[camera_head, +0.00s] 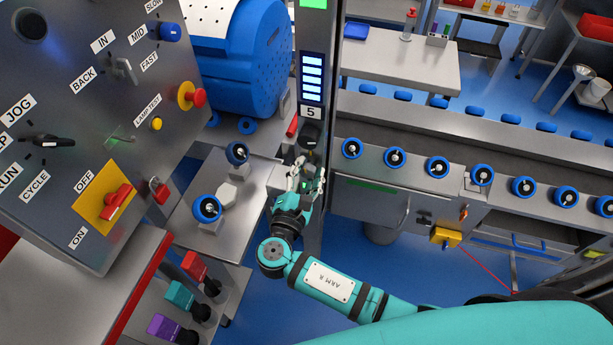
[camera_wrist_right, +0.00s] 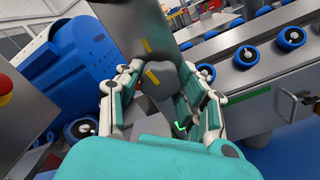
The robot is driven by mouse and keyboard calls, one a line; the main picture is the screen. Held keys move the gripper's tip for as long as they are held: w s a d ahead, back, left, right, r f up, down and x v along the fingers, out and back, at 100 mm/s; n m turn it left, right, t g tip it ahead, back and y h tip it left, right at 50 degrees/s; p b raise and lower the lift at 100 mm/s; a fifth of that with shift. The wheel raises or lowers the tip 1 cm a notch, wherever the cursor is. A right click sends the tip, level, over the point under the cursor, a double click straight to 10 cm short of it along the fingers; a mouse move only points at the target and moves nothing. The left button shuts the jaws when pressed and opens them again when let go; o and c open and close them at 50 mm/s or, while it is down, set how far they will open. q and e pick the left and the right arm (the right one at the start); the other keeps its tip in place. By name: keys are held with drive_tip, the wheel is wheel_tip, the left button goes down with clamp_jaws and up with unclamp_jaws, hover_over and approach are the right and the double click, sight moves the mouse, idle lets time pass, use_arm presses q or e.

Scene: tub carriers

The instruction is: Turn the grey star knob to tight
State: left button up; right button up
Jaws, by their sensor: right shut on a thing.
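The grey star knob (camera_wrist_right: 160,82) sits on the face of a grey metal post (camera_wrist_right: 157,22), between the fingers of my right gripper in the right wrist view. It is dark grey and lobed, with a yellow mark on it. Another yellow mark is on the post just above it, and the two look roughly in line. In the head view my right gripper (camera_head: 307,174) is at the post, below the number 5 label (camera_head: 311,112). It is shut on the knob, with a finger on each side. My left gripper is not in view.
A control panel (camera_head: 75,110) with switches and a red button stands at the left. A blue drum (camera_head: 250,55) is behind the post. A conveyor (camera_head: 460,180) with several blue-rimmed wheels runs right. Blue floor (camera_head: 345,240) is open below.

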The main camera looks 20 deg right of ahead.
drive_tip(key=shift+m+b, duration=0.75)
drive_tip(key=shift+m, duration=0.35)
drive_tip(key=o, duration=1.2)
drive_tip(key=v, duration=1.2)
